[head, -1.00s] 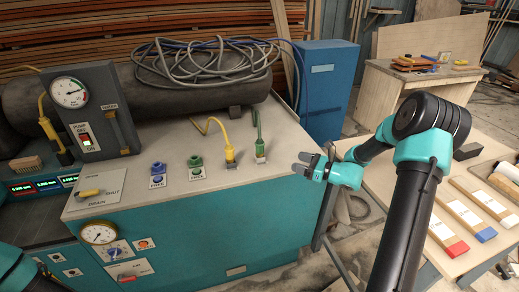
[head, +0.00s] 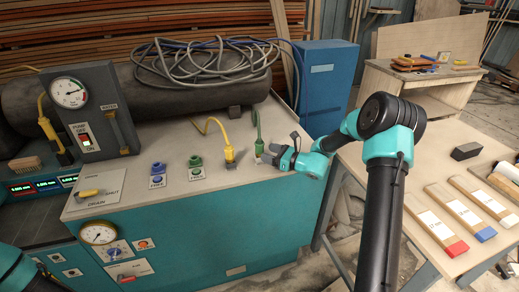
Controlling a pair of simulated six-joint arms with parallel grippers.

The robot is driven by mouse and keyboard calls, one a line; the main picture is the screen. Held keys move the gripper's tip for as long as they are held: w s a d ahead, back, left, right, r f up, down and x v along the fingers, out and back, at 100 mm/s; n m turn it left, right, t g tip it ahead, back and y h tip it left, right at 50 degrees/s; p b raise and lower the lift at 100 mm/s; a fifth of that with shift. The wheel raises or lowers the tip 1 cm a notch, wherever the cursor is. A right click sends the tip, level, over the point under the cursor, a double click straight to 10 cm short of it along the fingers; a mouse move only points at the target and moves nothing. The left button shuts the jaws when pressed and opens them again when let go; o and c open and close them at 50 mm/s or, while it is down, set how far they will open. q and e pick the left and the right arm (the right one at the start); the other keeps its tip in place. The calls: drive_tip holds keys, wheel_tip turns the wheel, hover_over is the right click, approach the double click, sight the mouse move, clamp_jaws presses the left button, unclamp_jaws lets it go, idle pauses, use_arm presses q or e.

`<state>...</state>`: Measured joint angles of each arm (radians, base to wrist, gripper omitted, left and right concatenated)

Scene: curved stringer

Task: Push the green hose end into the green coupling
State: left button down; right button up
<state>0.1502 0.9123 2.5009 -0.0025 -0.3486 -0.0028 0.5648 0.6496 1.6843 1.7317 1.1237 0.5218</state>
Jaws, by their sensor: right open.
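The green hose end (head: 259,146) stands upright in a small holder on the bench top, its thin hose rising above it. The green coupling (head: 196,162) is on a labelled plate to its left, with nothing seen plugged into it. My right gripper (head: 272,154) is open, just right of the green hose end and low over the bench. Its fingertips reach close to the hose end's lower part; I cannot tell whether they touch. My left gripper is out of view; only part of my left arm shows at the bottom left corner.
A yellow hose end (head: 230,154) stands close left of the green one, and a blue coupling (head: 158,171) is left of the green coupling. A gauge box (head: 92,105) stands at the left. Coiled grey hose (head: 205,62) lies on the tank behind. Bench top between couplings and front edge is clear.

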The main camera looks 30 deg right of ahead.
sight(259, 149)
drive_tip(key=shift+x, duration=2.6)
drive_tip(key=shift+w+d, duration=0.1)
drive_tip(key=shift+d, duration=0.05)
drive_tip(key=c, duration=1.1)
